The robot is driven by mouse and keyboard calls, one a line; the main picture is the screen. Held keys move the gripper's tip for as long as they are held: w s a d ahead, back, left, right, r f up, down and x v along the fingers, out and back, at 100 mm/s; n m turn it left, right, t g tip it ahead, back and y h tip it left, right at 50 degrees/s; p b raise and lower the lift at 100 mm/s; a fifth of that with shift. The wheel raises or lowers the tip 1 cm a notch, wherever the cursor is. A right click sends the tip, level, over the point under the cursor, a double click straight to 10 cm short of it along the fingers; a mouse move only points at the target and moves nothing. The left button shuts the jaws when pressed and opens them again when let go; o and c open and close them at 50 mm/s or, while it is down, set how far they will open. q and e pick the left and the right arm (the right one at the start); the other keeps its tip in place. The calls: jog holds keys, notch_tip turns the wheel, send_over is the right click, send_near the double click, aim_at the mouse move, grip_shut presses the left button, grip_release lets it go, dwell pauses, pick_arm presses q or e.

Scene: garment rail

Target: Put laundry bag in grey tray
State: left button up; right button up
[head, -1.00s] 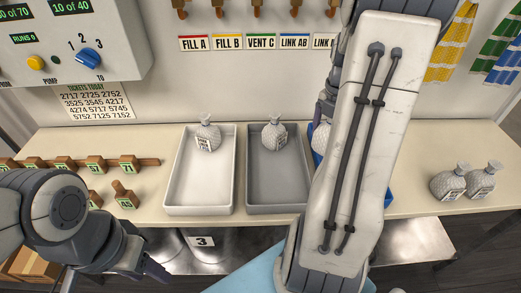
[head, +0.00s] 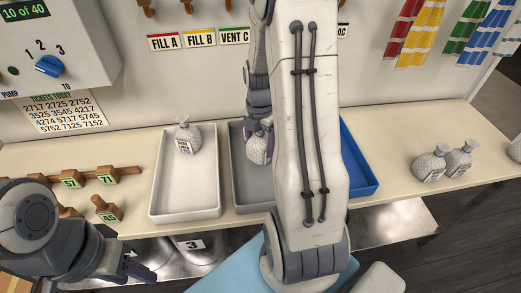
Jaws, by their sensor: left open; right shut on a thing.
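A pale, knotted laundry bag (head: 257,149) shows just below my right gripper (head: 259,132), which is shut on it over the grey tray (head: 240,190). My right arm covers much of that tray and the bag's right side. I cannot tell whether the bag touches the tray floor, or whether another bag is hidden behind the gripper. My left gripper (head: 138,268) is open and empty, low at the left in front of the counter.
A white tray (head: 185,185) with one tagged bag (head: 187,136) stands left of the grey tray. A blue tray (head: 359,165) is partly hidden to the right. Two bags (head: 430,165) (head: 459,158) stand on the right counter. Wooden blocks (head: 103,176) lie at left.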

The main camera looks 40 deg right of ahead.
notch_tip(320, 180, down, 3)
jog(key=shift+f, duration=0.1)
jog(key=shift+f, duration=0.1)
jog(key=o, duration=1.4)
